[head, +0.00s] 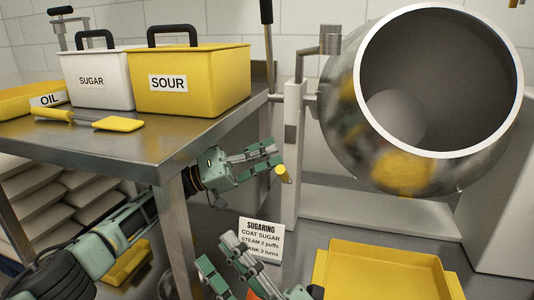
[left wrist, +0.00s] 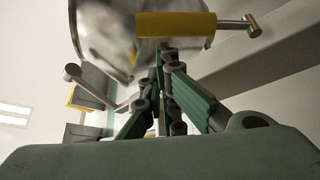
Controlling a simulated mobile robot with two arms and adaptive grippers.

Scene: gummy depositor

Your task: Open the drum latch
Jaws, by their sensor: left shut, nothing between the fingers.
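The shiny metal drum (head: 335,120) hangs tilted on its stand, its round mouth facing right and toward me. A yellow handle grip (head: 284,175) is small beside the stand's post; I cannot tell if it is the latch. In the left wrist view the yellow grip (left wrist: 176,24) lies crosswise over the fingertips, with a metal end at right. My left gripper (head: 277,155) is shut and empty, its tips close to the grip; contact is unclear. My right gripper (head: 218,251) is low at the bottom centre, fingers apart, partly cut off by the frame.
A steel table (head: 150,150) at left carries a white sugar bin (head: 95,97), a yellow sour bin (head: 215,95) and a yellow scoop (head: 119,124). A sign (head: 261,238) stands below the stand. A yellow tray (head: 385,262) is at bottom right. A black-topped lever (head: 267,30) rises behind.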

